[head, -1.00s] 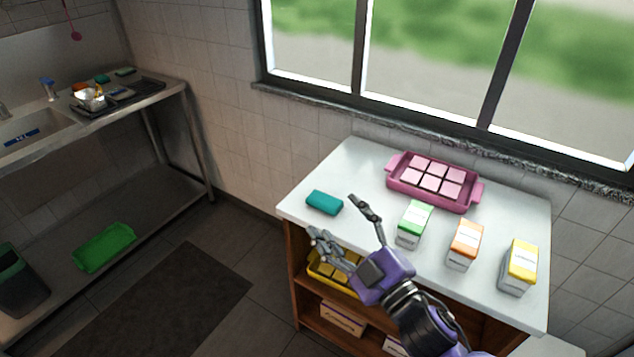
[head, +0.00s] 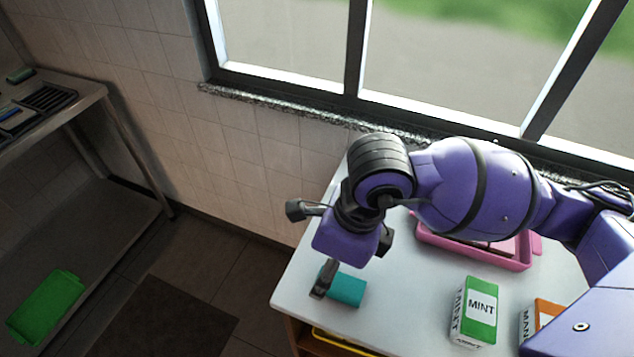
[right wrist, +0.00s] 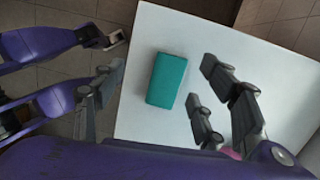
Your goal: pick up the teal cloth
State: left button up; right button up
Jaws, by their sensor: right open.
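The teal cloth (head: 346,290) is a small, thick rectangular block lying flat on the white counter near its left edge. In the right wrist view the cloth (right wrist: 167,80) lies between the spread fingers, with clear gaps on both sides. My right gripper (head: 343,262) comes in from the right and hangs over the cloth, fingers pointing down. One finger hides the cloth's left end in the head view. The right gripper (right wrist: 160,72) is open and empty. My left gripper is not seen in the head view.
A pink tray (head: 522,264) is partly behind my arm on the counter (head: 400,325). A green mint carton (head: 476,312) and an orange carton (head: 546,312) stand to the right of the cloth. A window and tiled wall rise behind. A green tray (head: 47,306) is on the lower left shelf.

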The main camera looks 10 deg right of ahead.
aim_at(341, 283)
jog(key=shift+w+d+f+h, duration=0.1)
jog(key=shift+w+d+h, duration=0.15)
jog(key=shift+d, duration=0.25)
jog(key=shift+w+d+f+h, duration=0.1)
jog(key=shift+w+d+h, duration=0.15)
jog(key=shift+d, duration=0.2)
jog(key=shift+s+d, duration=0.4)
jog(key=shift+s, duration=0.15)
jog(key=shift+s+d+f, duration=0.1)
jog(key=shift+s+f, duration=0.2)
jog(key=shift+f, duration=0.35)
jog(key=shift+s+f, duration=0.3)
jog(key=shift+f, duration=0.3)
jog(key=f, duration=0.4)
jog(key=shift+w+d+f, duration=0.1)
jog(key=shift+w+f, duration=0.2)
jog(key=shift+w, duration=0.05)
jog(key=shift+f, duration=0.2)
jog(key=shift+w, duration=0.15)
jog(key=shift+c, duration=0.7)
jog(key=c, duration=1.1)
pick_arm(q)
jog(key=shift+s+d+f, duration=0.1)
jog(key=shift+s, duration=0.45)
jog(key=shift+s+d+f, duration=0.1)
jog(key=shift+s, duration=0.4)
pick_arm(e)
jog(key=shift+o, duration=0.2)
